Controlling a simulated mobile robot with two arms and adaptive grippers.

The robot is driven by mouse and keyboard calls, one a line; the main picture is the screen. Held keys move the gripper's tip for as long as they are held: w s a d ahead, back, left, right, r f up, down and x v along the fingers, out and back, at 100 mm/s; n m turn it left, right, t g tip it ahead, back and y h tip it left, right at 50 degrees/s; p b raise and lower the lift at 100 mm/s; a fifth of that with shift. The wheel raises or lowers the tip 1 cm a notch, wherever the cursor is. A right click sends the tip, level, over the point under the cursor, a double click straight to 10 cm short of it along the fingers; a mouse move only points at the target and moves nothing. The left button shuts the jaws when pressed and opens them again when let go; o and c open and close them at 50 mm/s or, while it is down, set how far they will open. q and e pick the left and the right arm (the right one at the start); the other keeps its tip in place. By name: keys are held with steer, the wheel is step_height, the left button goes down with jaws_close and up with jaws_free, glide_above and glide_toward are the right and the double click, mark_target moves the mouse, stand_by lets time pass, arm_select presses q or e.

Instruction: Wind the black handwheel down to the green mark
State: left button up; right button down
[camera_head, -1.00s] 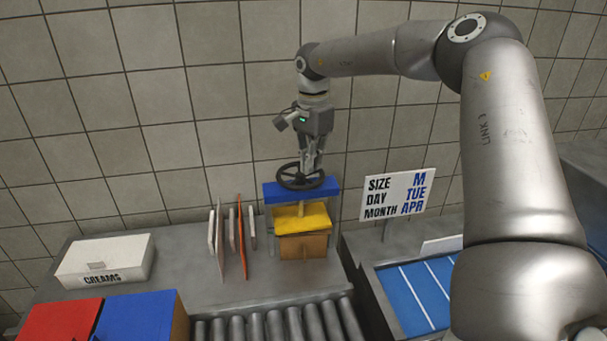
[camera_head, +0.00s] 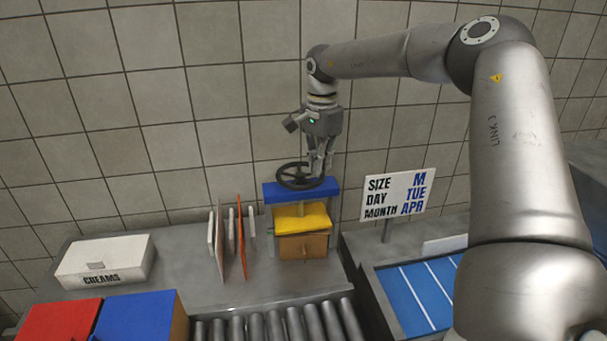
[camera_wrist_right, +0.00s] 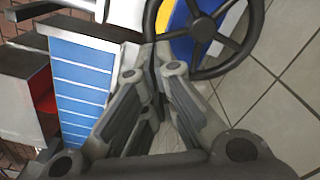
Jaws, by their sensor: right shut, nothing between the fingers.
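The black handwheel (camera_head: 293,177) lies flat on top of a press with a blue top beam (camera_head: 287,192), a yellow plate (camera_head: 301,216) and a brown block (camera_head: 303,246) under it. The yellow plate sits close above the brown block. My right gripper (camera_head: 318,174) is shut and empty, pointing down at the right side of the wheel's rim. In the right wrist view the handwheel (camera_wrist_right: 203,27) shows at the top, with the gripper fingertips (camera_wrist_right: 160,62) by its rim; I cannot tell if they touch. My left gripper is not in view.
A white creams box (camera_head: 105,262), red and blue bins (camera_head: 137,316) and upright boards (camera_head: 241,236) stand left of the press. A roller conveyor (camera_head: 275,324) runs in front. A size and date sign (camera_head: 398,195) and a blue striped surface (camera_head: 418,290) lie to the right.

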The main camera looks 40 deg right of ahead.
mark_target(314, 182)
steer(key=shift+f+b, duration=0.65)
steer(key=shift+f, duration=0.5)
steer(key=shift+s+r, duration=0.1)
steer(key=shift+a, duration=0.15)
steer(key=shift+s+a+b, duration=0.2)
steer(key=shift+a+b, duration=0.2)
steer(key=shift+a, duration=0.6)
